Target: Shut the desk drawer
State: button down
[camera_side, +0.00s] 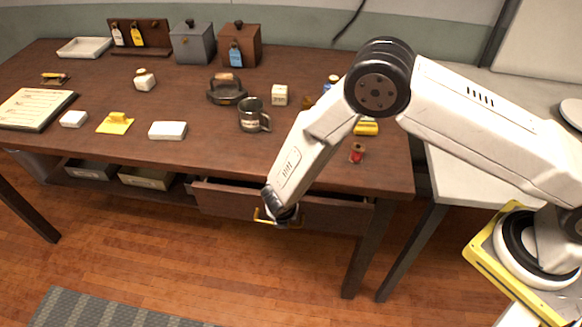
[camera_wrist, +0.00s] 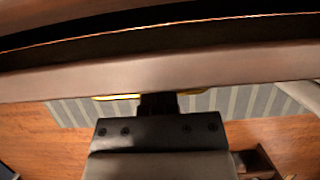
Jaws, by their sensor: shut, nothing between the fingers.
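The dark wooden desk drawer (camera_side: 228,201) is under the front edge of the desk (camera_side: 215,160). It stands partly open, with a dark gap above its front. My gripper (camera_side: 284,220) is shut and empty, pointing down at the middle of the drawer front, by the brass handle (camera_side: 262,216). In the wrist view, the drawer front's top edge (camera_wrist: 160,74) crosses the picture, with the dark opening above it. My gripper (camera_wrist: 158,102) is at the handle (camera_wrist: 118,97), which shows on both sides of the fingers. I cannot tell whether they touch it.
On the desk are a dark mug (camera_side: 251,117), a red spool (camera_side: 357,153), a white box (camera_side: 168,131) and a yellow block (camera_side: 366,127). Open trays (camera_side: 146,178) sit on the shelf left of the drawer. The floor in front is free, with a striped rug (camera_side: 100,310).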

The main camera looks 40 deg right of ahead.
jog(key=w+d, duration=0.3)
jog(key=shift+w+d, duration=0.2)
jog(key=shift+d, duration=0.1)
jog(key=shift+r, duration=0.2)
jog(key=shift+a+r, duration=0.2)
jog(key=shift+r, duration=0.35)
jog(key=v, duration=0.8)
jog(key=shift+s+a+r, duration=0.2)
jog(key=shift+s+a, duration=0.05)
jog(key=shift+s, duration=0.1)
